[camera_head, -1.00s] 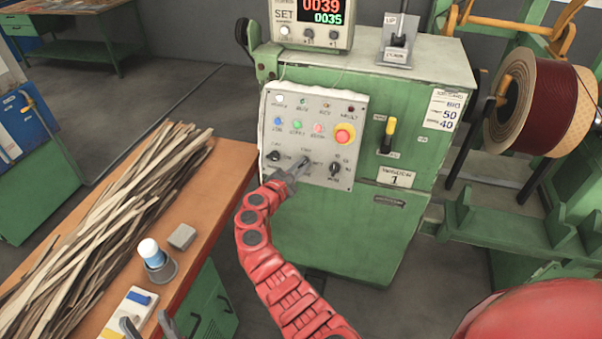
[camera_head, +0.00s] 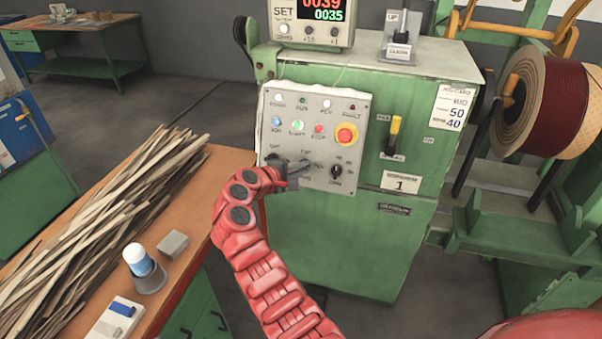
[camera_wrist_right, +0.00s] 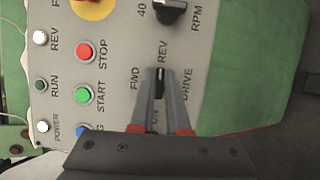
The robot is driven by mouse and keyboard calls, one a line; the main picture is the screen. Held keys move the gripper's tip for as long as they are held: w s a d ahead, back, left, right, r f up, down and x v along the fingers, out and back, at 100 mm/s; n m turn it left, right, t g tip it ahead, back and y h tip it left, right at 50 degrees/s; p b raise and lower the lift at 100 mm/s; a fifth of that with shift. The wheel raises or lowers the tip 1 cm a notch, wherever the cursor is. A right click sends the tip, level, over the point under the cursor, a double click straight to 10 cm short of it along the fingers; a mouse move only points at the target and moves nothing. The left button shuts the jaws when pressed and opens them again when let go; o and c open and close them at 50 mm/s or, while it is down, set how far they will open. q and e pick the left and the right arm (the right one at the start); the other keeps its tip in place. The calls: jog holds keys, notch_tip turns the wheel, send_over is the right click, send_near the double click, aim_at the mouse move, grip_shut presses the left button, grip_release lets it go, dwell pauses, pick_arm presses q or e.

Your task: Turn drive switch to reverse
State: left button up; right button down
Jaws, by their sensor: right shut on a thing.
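The drive switch (camera_wrist_right: 160,82) is a small dark knob on the grey control panel (camera_head: 290,102). In the right wrist view the panel appears turned sideways, with FWD left of the knob, REV above it and DRIVE to its right. My right gripper (camera_wrist_right: 160,92) is shut on the knob, with one finger on each side. The knob's long axis runs roughly toward REV; which end is the pointer is unclear. In the head view my right gripper (camera_head: 297,170) is at the panel's lower middle and hides most of the knob. My left gripper is not in view.
A speed knob (camera_head: 337,171) sits right of the switch, and a red emergency stop (camera_head: 346,134) above. Start (camera_wrist_right: 83,95) and stop (camera_wrist_right: 85,51) buttons are nearby. An orange-topped bench (camera_head: 205,195) with wood strips stands left of the green cabinet (camera_head: 330,245).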

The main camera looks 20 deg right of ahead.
jog(key=shift+f+m, duration=0.1)
jog(key=shift+m, duration=0.2)
dwell(0.4)
jog(key=c, duration=0.9)
grip_release()
jog(key=shift+s+a, duration=0.1)
jog(key=b+v, duration=0.2)
jog(key=v, duration=1.5)
jog(key=shift+r, duration=0.45)
